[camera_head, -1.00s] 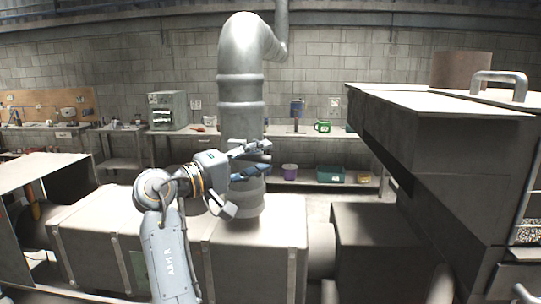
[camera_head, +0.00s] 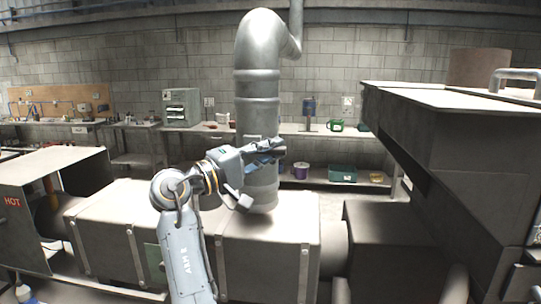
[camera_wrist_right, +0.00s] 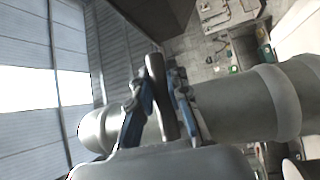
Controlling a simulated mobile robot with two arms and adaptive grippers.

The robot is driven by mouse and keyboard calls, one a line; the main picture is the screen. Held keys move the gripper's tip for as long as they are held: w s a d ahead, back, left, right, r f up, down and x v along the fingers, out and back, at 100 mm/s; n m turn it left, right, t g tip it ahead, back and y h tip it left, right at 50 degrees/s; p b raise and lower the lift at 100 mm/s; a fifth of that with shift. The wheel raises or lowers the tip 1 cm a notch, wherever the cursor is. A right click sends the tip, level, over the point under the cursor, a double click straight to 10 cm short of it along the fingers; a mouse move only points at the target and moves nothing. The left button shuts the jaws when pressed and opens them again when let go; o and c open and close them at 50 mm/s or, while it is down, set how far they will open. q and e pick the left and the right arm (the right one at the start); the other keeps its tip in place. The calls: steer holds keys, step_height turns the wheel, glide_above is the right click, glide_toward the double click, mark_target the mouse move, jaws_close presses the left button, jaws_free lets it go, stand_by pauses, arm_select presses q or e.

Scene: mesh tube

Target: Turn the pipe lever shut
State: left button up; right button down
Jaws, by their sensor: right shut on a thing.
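The large grey vertical pipe (camera_head: 257,100) rises from a long box-shaped duct (camera_head: 265,245) in the head view. My right gripper (camera_head: 268,150) is in front of the lower part of this pipe. Its blue fingers are close together there, and the lever is hard to make out behind them. In the right wrist view, my right gripper (camera_wrist_right: 163,82) is shut on a dark, bar-shaped pipe lever (camera_wrist_right: 156,72), with one finger on each side. The pipe (camera_wrist_right: 240,105) passes behind the lever in that view. My left gripper is not in view.
A large metal hood (camera_head: 440,120) stands close on the right. An open-sided box marked HOT (camera_head: 40,205) is at the left. Shelves along the back wall hold a purple pot (camera_head: 301,171) and a teal bin (camera_head: 342,174), well behind the pipe.

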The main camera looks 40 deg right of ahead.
steer(key=c, duration=1.3)
jaws_free()
steer(key=shift+d, duration=0.15)
steer(key=a, duration=0.5)
steer(key=a+f, duration=0.1)
steer(key=a, duration=0.1)
steer(key=shift+w+a, duration=0.2)
steer(key=shift+w, duration=0.15)
